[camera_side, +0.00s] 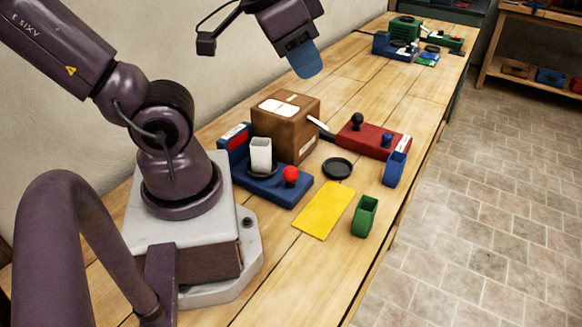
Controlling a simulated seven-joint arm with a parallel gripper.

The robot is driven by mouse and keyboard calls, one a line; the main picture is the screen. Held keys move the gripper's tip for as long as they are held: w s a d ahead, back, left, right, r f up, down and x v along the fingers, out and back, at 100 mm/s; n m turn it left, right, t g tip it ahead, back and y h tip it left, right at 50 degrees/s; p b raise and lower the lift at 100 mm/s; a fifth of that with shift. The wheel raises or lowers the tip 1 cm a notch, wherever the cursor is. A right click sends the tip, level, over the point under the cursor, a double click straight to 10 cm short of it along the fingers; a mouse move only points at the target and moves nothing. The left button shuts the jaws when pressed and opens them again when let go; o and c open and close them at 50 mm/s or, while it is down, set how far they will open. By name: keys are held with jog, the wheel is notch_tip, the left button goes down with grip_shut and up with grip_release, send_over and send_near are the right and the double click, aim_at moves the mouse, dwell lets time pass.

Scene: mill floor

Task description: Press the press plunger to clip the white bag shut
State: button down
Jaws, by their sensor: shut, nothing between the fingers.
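The white bag (261,150) stands upright on a dark round plate on a blue station (258,187) near my base. The station has a raised back block with a red panel (237,138). A red ball-topped knob (291,174) stands at its front right, apart from the bag; it may be the press plunger, but I cannot tell for certain. My gripper (307,66) is shut and empty, with blue fingertips pointing down. It hangs high above the bench, behind the box in the picture and clear of the bag and knob.
A brown box (301,139) stands right behind the station. A red device (367,139) with a black knob lies to the right.

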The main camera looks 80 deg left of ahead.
jog(key=n+g+h, duration=0.2)
jog(key=n+h, duration=0.5)
jog(key=n, duration=2.5)
send_over(293, 168)
notch_tip(293, 168, down, 16)
jog(key=shift+f, duration=0.2)
jog(key=shift+f, duration=0.1)
jog(key=shift+f, duration=4.35)
